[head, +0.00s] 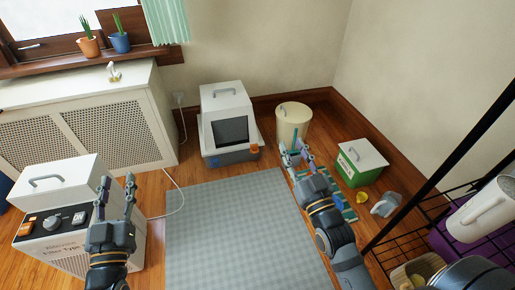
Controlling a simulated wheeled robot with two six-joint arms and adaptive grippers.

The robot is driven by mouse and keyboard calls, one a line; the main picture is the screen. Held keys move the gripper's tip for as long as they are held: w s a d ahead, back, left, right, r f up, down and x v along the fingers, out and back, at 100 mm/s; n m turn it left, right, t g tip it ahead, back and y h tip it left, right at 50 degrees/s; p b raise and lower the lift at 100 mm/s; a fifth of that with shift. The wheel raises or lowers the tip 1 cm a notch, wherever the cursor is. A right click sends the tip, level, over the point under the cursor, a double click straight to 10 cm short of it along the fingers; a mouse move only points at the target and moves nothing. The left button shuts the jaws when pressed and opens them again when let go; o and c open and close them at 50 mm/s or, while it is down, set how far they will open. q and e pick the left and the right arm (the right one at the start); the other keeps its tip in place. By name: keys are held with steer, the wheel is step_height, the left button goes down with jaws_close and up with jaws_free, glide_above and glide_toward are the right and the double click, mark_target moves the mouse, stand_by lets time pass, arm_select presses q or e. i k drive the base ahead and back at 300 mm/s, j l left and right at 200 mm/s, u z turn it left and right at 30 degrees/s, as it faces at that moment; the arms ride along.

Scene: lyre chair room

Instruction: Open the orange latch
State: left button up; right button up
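A small orange latch (254,148) sits at the lower right front of a white and grey litter box (223,100) by the far wall. The box has a handle on top, a dark front opening and a blue part at its lower left. My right gripper (296,153) is open and appears empty, to the right of the latch and apart from it in the picture. My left gripper (117,187) is open with its fingers pointing up, far left of the latch, beside a white machine.
The white machine (65,235) has a knob and another small orange part. A grey mat (235,230) covers the middle floor. A cream bin (293,122), a green and white box (360,162) and a black wire rack (440,165) stand at right.

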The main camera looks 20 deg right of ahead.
mark_target(254, 149)
steer(key=i, duration=1.6)
steer(key=l+z, duration=0.05)
steer(key=l, duration=0.1)
